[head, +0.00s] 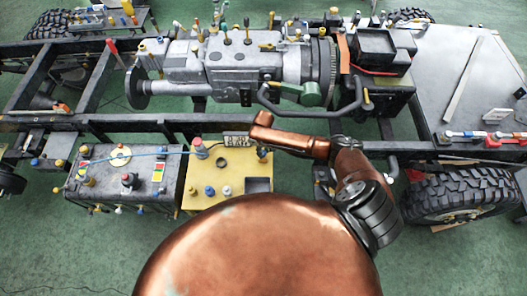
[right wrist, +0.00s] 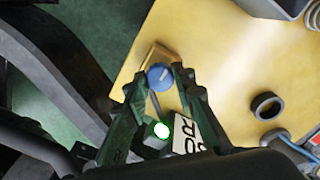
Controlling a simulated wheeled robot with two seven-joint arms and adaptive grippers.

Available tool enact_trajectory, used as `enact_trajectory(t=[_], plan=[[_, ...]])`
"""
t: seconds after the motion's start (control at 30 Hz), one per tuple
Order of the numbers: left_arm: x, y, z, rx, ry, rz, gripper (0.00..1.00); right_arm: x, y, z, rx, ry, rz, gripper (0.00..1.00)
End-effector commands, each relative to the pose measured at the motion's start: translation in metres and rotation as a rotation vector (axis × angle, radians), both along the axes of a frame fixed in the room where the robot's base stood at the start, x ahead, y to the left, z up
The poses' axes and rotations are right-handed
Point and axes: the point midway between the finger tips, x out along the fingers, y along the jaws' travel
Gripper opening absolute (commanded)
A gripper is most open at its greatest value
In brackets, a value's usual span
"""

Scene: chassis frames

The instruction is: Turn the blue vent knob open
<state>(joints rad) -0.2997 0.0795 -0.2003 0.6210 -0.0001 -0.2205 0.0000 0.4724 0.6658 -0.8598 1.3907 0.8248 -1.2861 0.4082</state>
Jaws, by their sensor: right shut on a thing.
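The blue vent knob (right wrist: 160,76) shows in the right wrist view, a small round cap with a pale line on its top. It sits at the edge of the yellow box (right wrist: 215,50), beside a small brass-coloured block (right wrist: 152,57). My right gripper (right wrist: 161,84) has its two dark green fingers on either side of the knob, tips closed on it. In the head view, my copper right arm reaches over the back right corner of the yellow box (head: 228,168), and the knob cannot be made out there. My left gripper is in neither view.
A dark ring (right wrist: 266,105) and a white label (right wrist: 188,135) are on the box near the gripper. A grey battery-like box (head: 125,175) stands left of it. A dark chassis rail (head: 200,122) runs just behind, with an engine (head: 230,60) beyond.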

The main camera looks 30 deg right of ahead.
Motion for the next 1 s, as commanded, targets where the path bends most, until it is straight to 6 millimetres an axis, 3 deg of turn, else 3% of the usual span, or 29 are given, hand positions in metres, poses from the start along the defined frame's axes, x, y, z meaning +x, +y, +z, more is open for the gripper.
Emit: enact_trajectory(t=[0.47, 1.0], plan=[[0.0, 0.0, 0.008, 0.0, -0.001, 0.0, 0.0, 0.0, 0.0, 0.001, 0.0, 0.001, 0.132, 0.0], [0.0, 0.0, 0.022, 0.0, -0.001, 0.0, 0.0, -0.001, 0.0, 0.0, 0.001, 0.002, 0.622, 0.0]])
